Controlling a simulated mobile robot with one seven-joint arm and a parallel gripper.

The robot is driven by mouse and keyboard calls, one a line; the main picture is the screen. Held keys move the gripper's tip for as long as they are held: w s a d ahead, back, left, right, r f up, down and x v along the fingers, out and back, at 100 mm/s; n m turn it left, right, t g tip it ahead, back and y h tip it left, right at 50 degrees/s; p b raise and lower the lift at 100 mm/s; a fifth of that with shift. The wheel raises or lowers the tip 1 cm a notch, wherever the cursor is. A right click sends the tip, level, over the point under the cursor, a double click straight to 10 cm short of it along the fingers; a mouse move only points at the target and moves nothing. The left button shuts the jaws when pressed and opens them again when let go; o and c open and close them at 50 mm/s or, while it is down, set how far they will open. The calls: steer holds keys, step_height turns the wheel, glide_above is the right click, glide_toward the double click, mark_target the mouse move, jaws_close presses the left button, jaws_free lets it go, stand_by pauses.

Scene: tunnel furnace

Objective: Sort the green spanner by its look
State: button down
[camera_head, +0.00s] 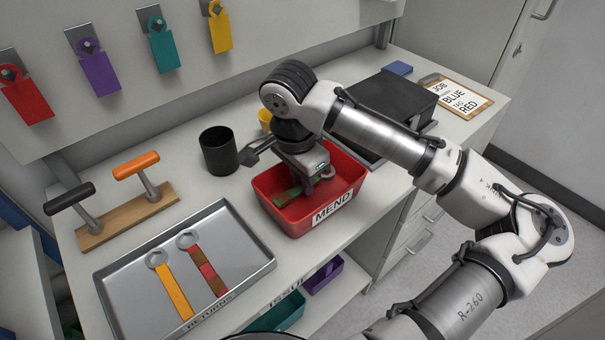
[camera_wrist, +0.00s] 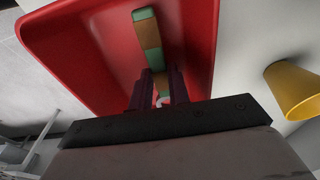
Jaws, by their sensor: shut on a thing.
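The green spanner (camera_wrist: 150,38) has a handle with green and rusty brown patches. My gripper (camera_wrist: 160,100) is shut on it, with the handle pointing away between the fingers. In the head view my gripper (camera_head: 306,180) is down inside the red bin labelled MEND (camera_head: 262,203), and part of the spanner (camera_head: 288,195) shows within the bin's walls. The red bin also fills much of the wrist view (camera_wrist: 80,50). Whether the spanner touches the bin floor I cannot tell.
A grey RETURNS tray (camera_head: 118,290) holds a yellow spanner (camera_head: 175,290) and a red-and-brown spanner (camera_head: 208,270). A black cup (camera_head: 218,150) and a yellow cup (camera_head: 265,119) stand behind the bin. A black box (camera_head: 388,105) is at right. Teal (camera_head: 275,315) and purple (camera_head: 325,275) bins sit below.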

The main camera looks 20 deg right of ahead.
steer(key=shift+f, duration=0.35)
steer(key=c, duration=1.3)
jaws_free()
steer(key=shift+o, duration=0.6)
steer(key=o, duration=0.4)
steer(key=shift+r, duration=0.1)
step_height(320, 180, up, 9)
steer(key=p, duration=0.8)
